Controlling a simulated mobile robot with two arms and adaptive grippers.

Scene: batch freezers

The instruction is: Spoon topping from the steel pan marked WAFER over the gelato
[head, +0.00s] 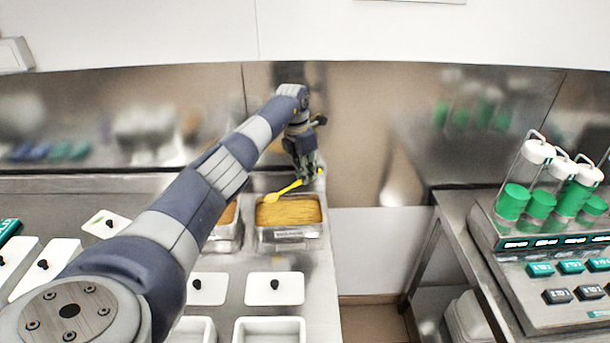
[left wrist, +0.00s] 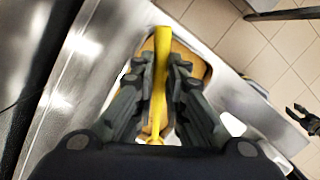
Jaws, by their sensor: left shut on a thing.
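My left gripper (head: 306,176) is shut on a yellow spoon (head: 285,190). It holds the spoon above the back edge of a steel pan (head: 291,236) filled with orange-brown topping (head: 289,211). The pan's front label is too small to read. The spoon slants down to the left over the topping. In the left wrist view the spoon (left wrist: 160,75) lies between the two fingers (left wrist: 158,105), with the pan behind it. A second pan (head: 226,238) stands to the left, partly hidden by my left arm. I cannot pick out the gelato. My right gripper is not seen in the head view.
White lids with black knobs (head: 274,289) and white tubs (head: 269,330) are in front of the pans. A steel wall (head: 370,130) is close behind.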

